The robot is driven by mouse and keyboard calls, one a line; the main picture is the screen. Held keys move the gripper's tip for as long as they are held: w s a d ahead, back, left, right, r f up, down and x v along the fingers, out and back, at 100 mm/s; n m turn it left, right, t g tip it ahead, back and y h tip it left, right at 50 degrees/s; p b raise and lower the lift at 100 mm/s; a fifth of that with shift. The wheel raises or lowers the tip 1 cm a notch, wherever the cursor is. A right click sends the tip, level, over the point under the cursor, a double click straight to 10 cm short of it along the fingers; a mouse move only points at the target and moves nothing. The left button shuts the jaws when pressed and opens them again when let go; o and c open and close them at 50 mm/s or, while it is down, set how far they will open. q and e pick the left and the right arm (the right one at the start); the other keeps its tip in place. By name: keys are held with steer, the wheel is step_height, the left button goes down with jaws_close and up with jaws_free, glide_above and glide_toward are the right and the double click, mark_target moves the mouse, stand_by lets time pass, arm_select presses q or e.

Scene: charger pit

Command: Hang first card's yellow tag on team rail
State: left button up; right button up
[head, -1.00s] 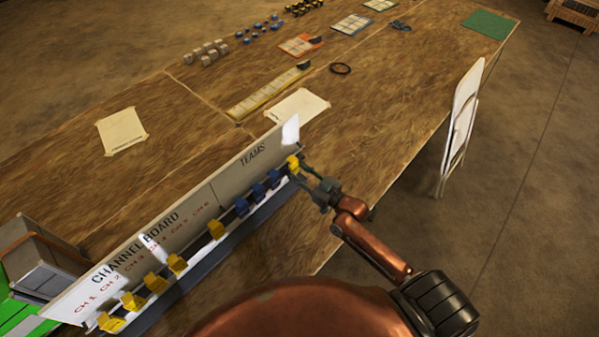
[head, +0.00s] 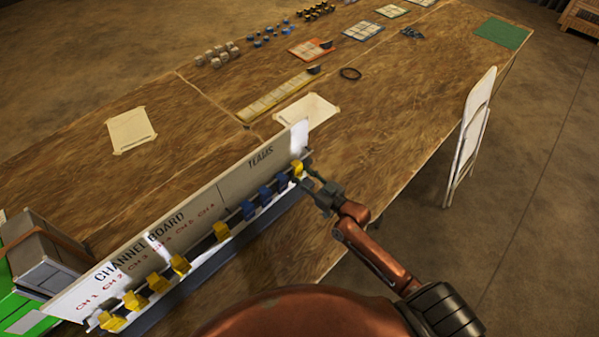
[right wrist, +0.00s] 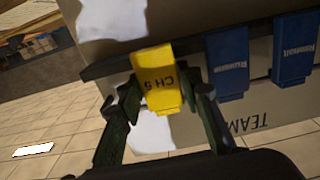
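The yellow tag (head: 298,169), reading CH 5 in the right wrist view (right wrist: 155,80), hangs at the far right end of the dark rail (right wrist: 107,66) under the TEAMS part of the board. Blue tags (head: 265,195) hang beside it on the same rail; two show in the right wrist view (right wrist: 228,62). My right gripper (head: 310,180) is just in front of the yellow tag. Its fingers (right wrist: 160,100) are spread to either side of the tag, with gaps visible. My left gripper is out of view.
The channel board (head: 205,207) runs diagonally along the table edge, with several yellow tags (head: 181,265) under its channel part. A grey case (head: 48,255) stands at its left end. A folded white chair (head: 470,135) stands beyond the table edge at right.

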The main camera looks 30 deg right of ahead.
steer(key=o, duration=0.4)
steer(key=v, duration=1.2)
